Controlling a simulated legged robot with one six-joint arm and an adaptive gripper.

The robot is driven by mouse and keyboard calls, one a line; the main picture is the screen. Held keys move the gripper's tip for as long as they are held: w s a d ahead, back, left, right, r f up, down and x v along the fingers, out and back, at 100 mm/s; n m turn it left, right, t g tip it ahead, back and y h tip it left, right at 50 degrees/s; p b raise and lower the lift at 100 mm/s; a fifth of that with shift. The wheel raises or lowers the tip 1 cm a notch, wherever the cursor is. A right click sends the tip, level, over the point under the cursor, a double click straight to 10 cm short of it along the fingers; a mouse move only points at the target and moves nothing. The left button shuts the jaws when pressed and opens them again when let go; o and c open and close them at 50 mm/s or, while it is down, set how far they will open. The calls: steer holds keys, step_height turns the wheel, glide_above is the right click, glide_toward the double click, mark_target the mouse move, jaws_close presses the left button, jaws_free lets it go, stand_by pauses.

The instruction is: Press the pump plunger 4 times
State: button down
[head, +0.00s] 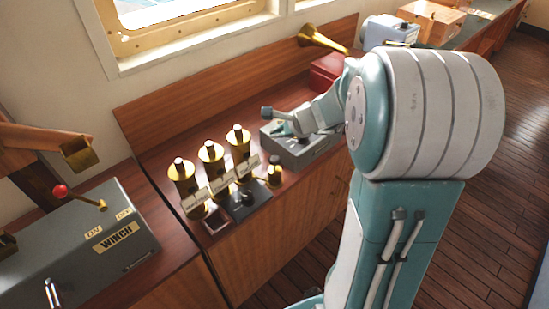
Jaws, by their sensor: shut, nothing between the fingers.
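I cannot tell which of these, if any, is the pump plunger. My gripper (284,129) is to the right of the right cylinder, over a grey box (294,154). It is shut and empty. It and my arm hide part of the box top, and I cannot tell whether they touch it.
White label cards (222,182) stand before the cylinders, near a dark unit with a black knob (245,197). A grey winch box (90,245) with a red-knobbed lever is at the left. A red box (330,69) and a brass horn (322,40) lie behind my arm.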

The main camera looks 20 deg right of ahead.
mark_target(277, 159)
steer(key=shift+f, duration=3.2)
steer(key=shift+f, duration=0.1)
steer(key=shift+f, duration=0.2)
steer(key=shift+f, duration=1.6)
stand_by(0.4)
steer(key=shift+r, duration=2.05)
steer(key=shift+r, duration=2.5)
